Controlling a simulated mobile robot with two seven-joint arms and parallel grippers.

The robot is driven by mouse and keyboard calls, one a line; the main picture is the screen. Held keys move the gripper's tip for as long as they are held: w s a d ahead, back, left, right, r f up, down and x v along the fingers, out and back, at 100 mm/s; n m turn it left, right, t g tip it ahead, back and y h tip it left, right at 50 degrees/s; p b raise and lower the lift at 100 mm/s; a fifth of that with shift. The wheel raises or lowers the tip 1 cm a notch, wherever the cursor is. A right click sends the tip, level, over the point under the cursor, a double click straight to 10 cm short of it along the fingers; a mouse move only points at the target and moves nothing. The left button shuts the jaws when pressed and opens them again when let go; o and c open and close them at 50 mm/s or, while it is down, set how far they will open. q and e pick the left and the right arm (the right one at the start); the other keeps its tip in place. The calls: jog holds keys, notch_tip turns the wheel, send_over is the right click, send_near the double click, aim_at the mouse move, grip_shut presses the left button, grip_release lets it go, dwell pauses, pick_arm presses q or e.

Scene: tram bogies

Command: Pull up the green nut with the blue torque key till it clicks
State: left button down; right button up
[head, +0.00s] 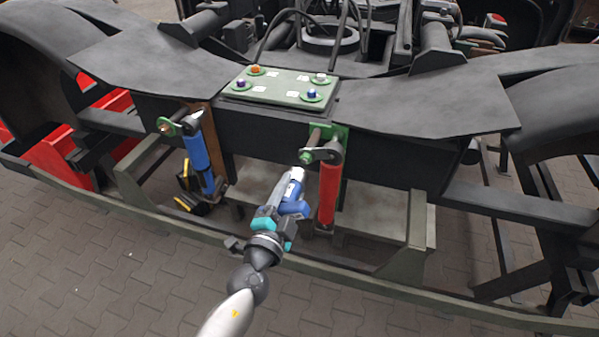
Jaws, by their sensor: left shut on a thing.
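My left gripper (272,222), with teal fingers, is shut on the blue torque key (293,203). The key's pale nose points up and away from me, a little below the green nut (306,157). In this view a small gap shows between the nose and the nut. The green nut sits on the end of the pin at the top of the red damper (328,195). My right gripper is not in view.
A blue damper (197,152) with an orange-tinted nut (165,128) hangs to the left. A green plate (285,82) with several coloured caps lies on the dark bogie frame (400,115). A low rail (345,282) runs across in front; the paved floor is clear.

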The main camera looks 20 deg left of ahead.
aim_at(304, 161)
pick_arm(q)
jog(key=shift+w+r, duration=0.1)
jog(key=shift+w, duration=0.1)
jog(key=shift+s+r, duration=0.1)
jog(key=shift+s, duration=0.25)
jog(key=shift+w, duration=1.1)
jog(key=shift+w+b, duration=0.45)
jog(key=shift+w, duration=1.85)
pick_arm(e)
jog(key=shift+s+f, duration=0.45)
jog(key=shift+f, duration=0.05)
pick_arm(q)
jog(key=shift+d, duration=0.1)
jog(key=shift+m, duration=1)
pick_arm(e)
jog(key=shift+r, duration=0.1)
